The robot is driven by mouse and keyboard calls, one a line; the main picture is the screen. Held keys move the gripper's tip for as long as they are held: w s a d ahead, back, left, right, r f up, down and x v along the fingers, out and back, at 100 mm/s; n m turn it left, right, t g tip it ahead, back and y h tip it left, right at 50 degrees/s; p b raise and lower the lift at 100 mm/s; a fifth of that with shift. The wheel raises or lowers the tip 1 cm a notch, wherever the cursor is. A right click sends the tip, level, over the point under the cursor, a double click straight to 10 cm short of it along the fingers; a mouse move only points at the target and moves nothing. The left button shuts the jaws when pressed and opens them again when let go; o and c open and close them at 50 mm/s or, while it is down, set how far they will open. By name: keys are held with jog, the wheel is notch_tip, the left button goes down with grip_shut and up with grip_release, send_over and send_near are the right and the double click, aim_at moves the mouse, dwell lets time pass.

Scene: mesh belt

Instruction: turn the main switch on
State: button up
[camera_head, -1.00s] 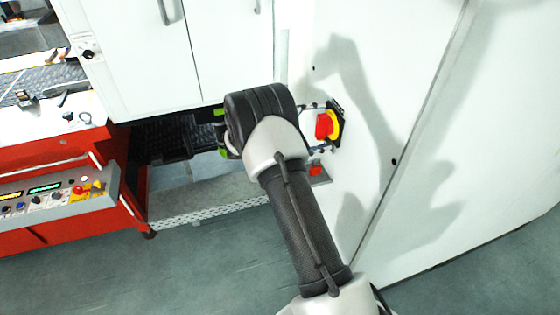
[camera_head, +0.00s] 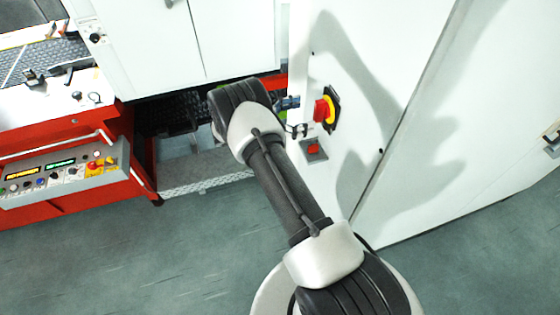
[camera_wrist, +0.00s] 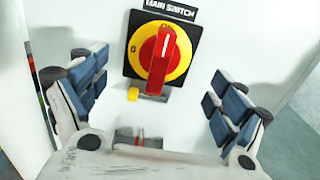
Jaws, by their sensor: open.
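The main switch (camera_wrist: 160,55) is a red rotary handle on a yellow disc with a black square plate, under a "MAIN SWITCH" label (camera_wrist: 170,8). In the wrist view its handle stands nearly upright, tilted slightly right at the top. In the head view the main switch (camera_head: 323,111) sits on the white cabinet wall, right of my gripper. My gripper (camera_wrist: 160,105) is open, its blue-padded fingers to the left and right below the switch, apart from it and empty. In the head view my gripper (camera_head: 294,116) is partly hidden behind my wrist.
A small grey box with a red part (camera_head: 314,149) is mounted below the switch. A red machine with a button panel (camera_head: 62,172) stands at the left. White cabinet doors (camera_head: 190,45) are behind. The green floor (camera_head: 190,255) in front is clear.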

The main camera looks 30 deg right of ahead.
jog(key=b+v, duration=0.1)
jog(key=v, duration=1.1)
jog(key=s+r+m+y+b, duration=0.5)
jog(key=s+r+y+b, duration=0.2)
jog(key=s+a+m+t+y+b, duration=0.3)
jog(key=s+a+m+y+b, duration=0.2)
jog(key=s, duration=0.8)
jog(key=shift+s+a+r+y+b, duration=0.25)
jog(key=shift+a+r+y+b, duration=0.2)
jog(key=shift+a, duration=0.6)
jog(key=s+a+m+t+y, duration=0.4)
jog(key=s+a, duration=0.4)
jog(key=s, duration=0.2)
jog(key=shift+s+m+t+y, duration=0.35)
jog(key=shift+m+t, duration=0.35)
jog(key=shift+t, duration=0.1)
